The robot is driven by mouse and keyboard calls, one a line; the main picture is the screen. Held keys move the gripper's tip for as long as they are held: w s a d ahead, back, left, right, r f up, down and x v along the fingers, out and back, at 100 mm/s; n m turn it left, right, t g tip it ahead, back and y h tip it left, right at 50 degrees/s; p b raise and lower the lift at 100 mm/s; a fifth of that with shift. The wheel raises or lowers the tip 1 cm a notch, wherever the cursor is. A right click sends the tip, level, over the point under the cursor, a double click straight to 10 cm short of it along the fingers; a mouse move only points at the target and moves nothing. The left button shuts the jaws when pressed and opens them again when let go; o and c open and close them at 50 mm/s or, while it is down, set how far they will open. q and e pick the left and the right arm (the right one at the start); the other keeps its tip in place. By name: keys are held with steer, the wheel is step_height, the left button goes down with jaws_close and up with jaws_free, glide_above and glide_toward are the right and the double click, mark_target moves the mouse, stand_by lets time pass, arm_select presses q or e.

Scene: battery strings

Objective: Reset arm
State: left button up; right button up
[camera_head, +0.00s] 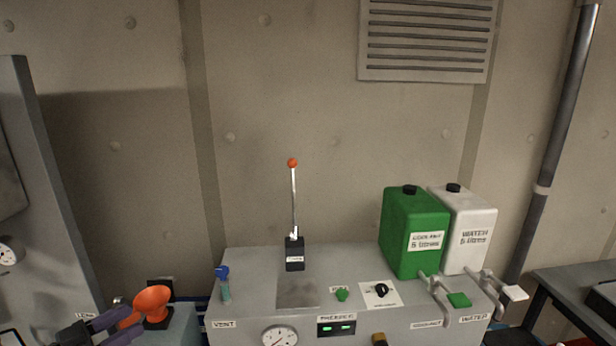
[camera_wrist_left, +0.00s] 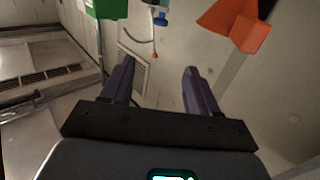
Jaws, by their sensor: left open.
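My left gripper (camera_head: 112,326) is at the lower left of the head view, close to an orange funnel-shaped piece (camera_head: 152,301); whether they touch cannot be told. In the left wrist view its two purple fingers (camera_wrist_left: 160,80) are spread apart with nothing between them. The orange piece (camera_wrist_left: 236,22) shows beyond the fingers at the upper right there. My right gripper is in neither view.
A grey console (camera_head: 250,290) carries an upright lever with an orange knob (camera_head: 292,163), a green coolant can (camera_head: 414,232), a white water can (camera_head: 468,228), taps, a blue-topped vent valve (camera_head: 223,280) and a gauge (camera_head: 280,336). A dark table (camera_head: 580,285) stands at right.

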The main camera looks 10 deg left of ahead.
arm_select(q)
steer(key=s+d+f+n+g+y+p, duration=0.1)
steer(key=s+d+f+p, duration=0.1)
steer(key=s+d+f, duration=0.35)
steer(key=s+d+f+n+g+y+p, duration=0.1)
steer(key=s+d+f+n+p, duration=0.1)
steer(key=d+f, duration=0.55)
steer(key=s+d+f+n+g+y+p, duration=0.1)
steer(key=s+d+f+p, duration=0.1)
steer(key=s+d+f, duration=0.45)
steer(key=s+d+g+y+p, duration=0.1)
steer(key=s+g+y, duration=0.5)
steer(key=s, duration=0.7)
steer(key=shift+d+r+n+g, duration=0.25)
steer(key=shift+d+n+g, duration=0.15)
steer(key=shift+d+g, duration=0.6)
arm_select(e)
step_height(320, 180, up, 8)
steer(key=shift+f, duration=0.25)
arm_select(q)
steer(key=shift+a, duration=0.2)
